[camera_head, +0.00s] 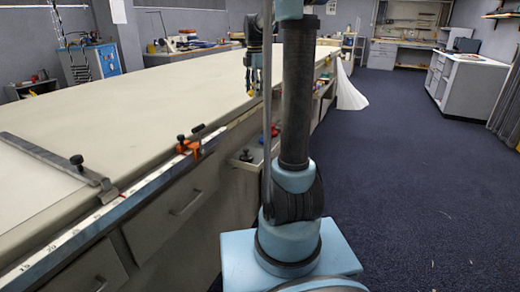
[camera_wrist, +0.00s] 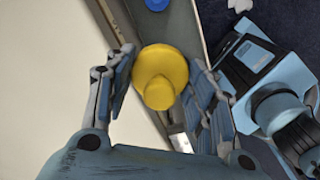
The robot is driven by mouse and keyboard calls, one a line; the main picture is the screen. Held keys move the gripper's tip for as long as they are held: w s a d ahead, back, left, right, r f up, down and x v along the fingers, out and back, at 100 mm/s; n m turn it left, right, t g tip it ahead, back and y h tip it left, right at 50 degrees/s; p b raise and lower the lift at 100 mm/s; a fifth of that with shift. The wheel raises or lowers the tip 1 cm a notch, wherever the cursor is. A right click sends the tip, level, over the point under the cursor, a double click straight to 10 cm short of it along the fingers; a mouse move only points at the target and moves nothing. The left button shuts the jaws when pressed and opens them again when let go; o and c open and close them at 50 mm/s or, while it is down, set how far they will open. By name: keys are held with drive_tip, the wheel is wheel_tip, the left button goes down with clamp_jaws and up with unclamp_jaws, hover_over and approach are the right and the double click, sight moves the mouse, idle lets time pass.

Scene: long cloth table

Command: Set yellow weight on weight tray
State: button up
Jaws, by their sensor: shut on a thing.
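The yellow weight (camera_wrist: 160,77), a round disc with a knob, is between the two fingers of my gripper (camera_wrist: 163,68) in the wrist view. My gripper is shut on it. In the head view my gripper (camera_head: 253,80) hangs by the right edge of the table, and the weight is too small to make out clearly. A shallow tray (camera_head: 240,165) on the table's side, with a dark knobbed thing in it, may be the weight tray; my arm partly hides it. Part of a blue round thing (camera_wrist: 157,4) shows beyond the weight.
The long cloth table (camera_head: 110,125) is mostly bare. A metal ruler bar (camera_head: 50,158) with a black knob and an orange clamp (camera_head: 188,146) lie along its near edge. Small red and blue things (camera_head: 268,134) sit beside the table behind my arm. Floor at right is open.

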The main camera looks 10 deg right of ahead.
drive_tip(key=m, duration=0.2)
hover_over(256, 151)
wheel_tip(256, 151, down, 16)
drive_tip(key=shift+d+f, duration=0.1)
drive_tip(key=shift+f, duration=4.9)
drive_tip(key=o, duration=1.4)
drive_tip(key=shift+o, duration=0.2)
